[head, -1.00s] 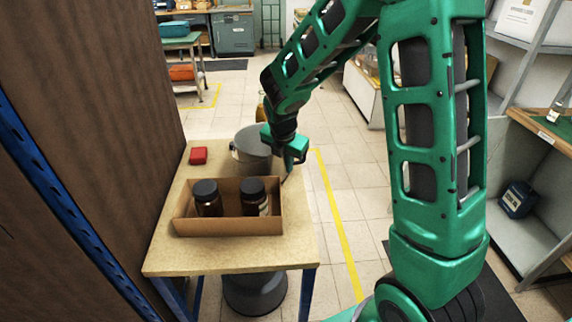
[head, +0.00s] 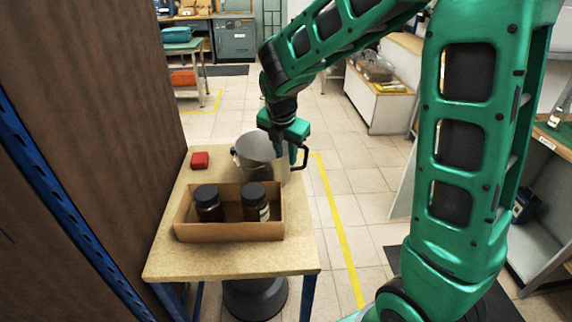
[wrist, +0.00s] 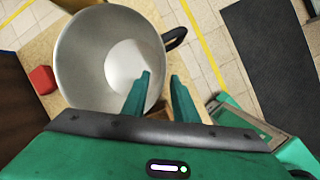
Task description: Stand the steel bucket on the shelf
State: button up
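The steel bucket (head: 255,148) stands upright on a wooden table (head: 230,262), behind a cardboard box. In the wrist view I look down into the empty bucket (wrist: 85,60), with a dark handle on its right side. My gripper (wrist: 160,76) is open at the bucket's right rim. One finger appears over the inside and the other outside, with the rim between them; whether they touch it I cannot tell. In the head view my gripper (head: 283,143) is at the bucket's right side, its fingers partly hidden.
The cardboard box (head: 230,231) holds two dark jars (head: 208,203). A red block (head: 200,160) lies left of the bucket. A brown panel (head: 90,110) closes off the left. Grey shelving (head: 530,165) stands at the right, partly hidden by my arm. Tiled floor lies open between.

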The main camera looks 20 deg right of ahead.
jog(key=shift+v, duration=1.85)
jog(key=s+d+r+m+g, duration=0.2)
jog(key=s+d+m, duration=1)
jog(key=s+m, duration=0.2)
jog(key=s+d+m+y, duration=0.1)
jog(key=s+m, duration=0.7)
jog(key=s+d+f+m+g+y, duration=0.1)
jog(key=s+m, duration=0.7)
jog(key=s, duration=0.1)
jog(key=shift+s+d+f, duration=0.15)
jog(key=shift+d+f, duration=0.2)
jog(key=shift+d, duration=0.05)
jog(key=shift+o, duration=0.9)
jog(key=shift+s+f+m, duration=0.1)
jog(key=shift+s+m, duration=0.4)
jog(key=shift+m, duration=0.3)
jog(key=shift+a, duration=0.15)
